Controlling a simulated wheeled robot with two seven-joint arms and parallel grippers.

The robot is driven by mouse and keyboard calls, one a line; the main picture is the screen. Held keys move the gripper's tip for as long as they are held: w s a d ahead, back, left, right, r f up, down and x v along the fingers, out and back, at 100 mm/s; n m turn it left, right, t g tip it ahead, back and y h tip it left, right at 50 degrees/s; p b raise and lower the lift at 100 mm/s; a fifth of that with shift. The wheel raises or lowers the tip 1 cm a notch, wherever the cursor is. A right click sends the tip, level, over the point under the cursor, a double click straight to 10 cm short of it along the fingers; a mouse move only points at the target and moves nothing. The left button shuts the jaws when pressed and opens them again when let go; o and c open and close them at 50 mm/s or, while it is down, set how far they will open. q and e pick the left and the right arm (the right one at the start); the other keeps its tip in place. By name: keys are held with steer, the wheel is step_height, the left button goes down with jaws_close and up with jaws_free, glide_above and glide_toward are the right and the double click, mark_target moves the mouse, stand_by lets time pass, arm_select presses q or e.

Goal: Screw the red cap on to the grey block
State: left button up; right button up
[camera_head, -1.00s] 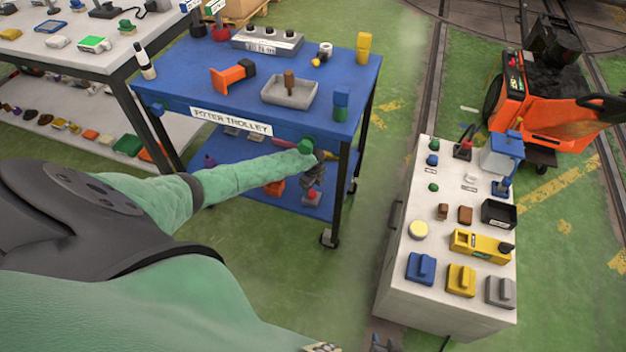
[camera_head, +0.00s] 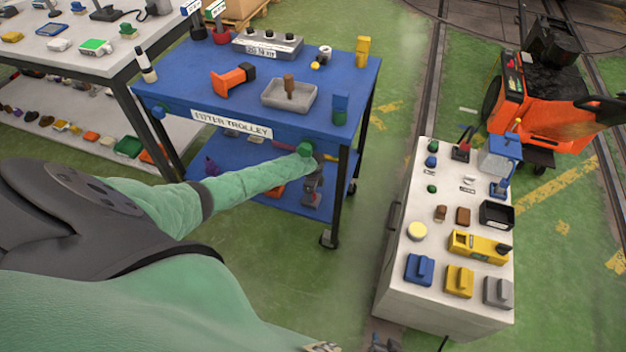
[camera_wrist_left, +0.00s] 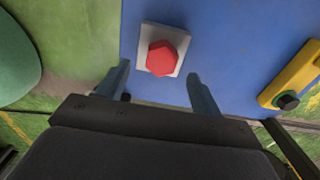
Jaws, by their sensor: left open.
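The red cap (camera_wrist_left: 162,58) is a six-sided knob in the left wrist view. It sits over the middle of the pale grey block (camera_wrist_left: 145,66), on a blue surface. I cannot tell whether its thread has caught. My left gripper (camera_wrist_left: 159,74) is open and empty, its fingers apart on the near side of the block, roughly in line with its left and right edges. In the head view the left arm reaches to the trolley's lower shelf, and its gripper (camera_head: 313,184) largely hides the cap and block.
The blue trolley top (camera_head: 300,125) overhangs the lower shelf, with a leg (camera_head: 340,200) close right of my left gripper. A yellow block with a black knob (camera_wrist_left: 292,78) lies right of the grey block. A white cabinet (camera_head: 400,290) with several parts stands at right.

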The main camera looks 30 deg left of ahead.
arm_select(q)
steer(key=shift+f+b, duration=1)
steer(key=shift+f, duration=0.45)
steer(key=c, duration=1.2)
steer(key=shift+m, duration=0.3)
steer(key=shift+c, duration=0.3)
steer(key=m+b, duration=0.2)
steer(key=m, duration=0.2)
steer(key=shift+s, duration=0.1)
steer(key=shift+m+b, duration=0.3)
steer(key=shift+m, duration=0.4)
steer(key=shift+r, duration=0.1)
